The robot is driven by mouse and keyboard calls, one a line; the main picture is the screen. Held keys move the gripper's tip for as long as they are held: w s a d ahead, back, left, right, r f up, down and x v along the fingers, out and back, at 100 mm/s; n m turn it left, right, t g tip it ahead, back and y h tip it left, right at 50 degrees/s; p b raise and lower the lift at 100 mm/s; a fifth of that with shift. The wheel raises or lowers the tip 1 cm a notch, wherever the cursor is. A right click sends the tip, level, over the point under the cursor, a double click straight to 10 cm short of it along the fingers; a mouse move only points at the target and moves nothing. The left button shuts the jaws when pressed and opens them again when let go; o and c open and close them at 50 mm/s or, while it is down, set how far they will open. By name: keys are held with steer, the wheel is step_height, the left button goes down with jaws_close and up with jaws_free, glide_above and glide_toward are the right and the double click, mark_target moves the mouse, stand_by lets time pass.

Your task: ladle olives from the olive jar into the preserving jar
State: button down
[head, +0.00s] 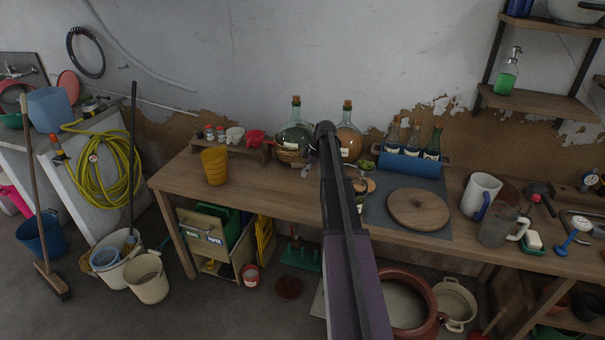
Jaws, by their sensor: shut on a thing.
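My arm rises through the middle of the head view and hides part of the bench behind it. My gripper's fingers cannot be made out, nor anything held in them; a small purple-grey part beside the arm may be my wrist. A small jar with dark contents and a pale label (360,186) stands just right of the arm, partly hidden by it. I cannot tell whether it is the olive jar or the preserving jar. A small heap of green, olive-like pieces (367,165) lies behind it. No ladle can be made out.
Two corked demijohns (293,134) (349,140) stand at the back of the wooden bench (262,184). A blue crate of bottles (411,166) and a round wooden board (419,209) are to the right. A yellow cup (215,166) stands left. The bench's front left is clear.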

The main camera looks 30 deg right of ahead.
steer(key=shift+f, duration=0.15)
steer(key=shift+w+d+f+n+t+h+b, duration=0.35)
steer(key=shift+w+t+h+b, duration=0.25)
steer(key=shift+t+b, duration=0.9)
steer(key=shift+w+d+f+n+t+h+b, duration=0.2)
steer(key=shift+w+f+n+t+h+b, duration=0.4)
steer(key=shift+t+b, duration=0.85)
steer(key=shift+w+d+f+n+t+h+b, duration=0.15)
steer(key=shift+w+d+t+h+b, duration=0.15)
steer(key=shift+t+h+b, duration=0.85)
steer(key=shift+w+d+r+t+b, duration=0.1)
steer(key=shift+t+b, duration=0.45)
steer(key=shift+b, duration=0.05)
steer(key=shift+w+r+t+b, duration=0.1)
steer(key=shift+t+b, duration=0.45)
steer(key=shift+w+d+r+n+t+h+b, duration=0.15)
steer(key=shift+n+t+b, duration=0.25)
steer(key=shift+t+b, duration=0.7)
steer(key=shift+a+r+n+t+h+b, duration=0.15)
steer(key=shift+n+t+b, duration=0.4)
steer(key=shift+b, duration=0.8)
steer(key=shift+d+r+t+b, duration=0.1)
steer(key=shift+r+t+b, duration=0.05)
steer(key=shift+t+b, duration=0.45)
steer(key=shift+w+g+p, duration=0.1)
steer(key=shift+g+p, duration=0.15)
steer(key=shift+p, duration=0.4)
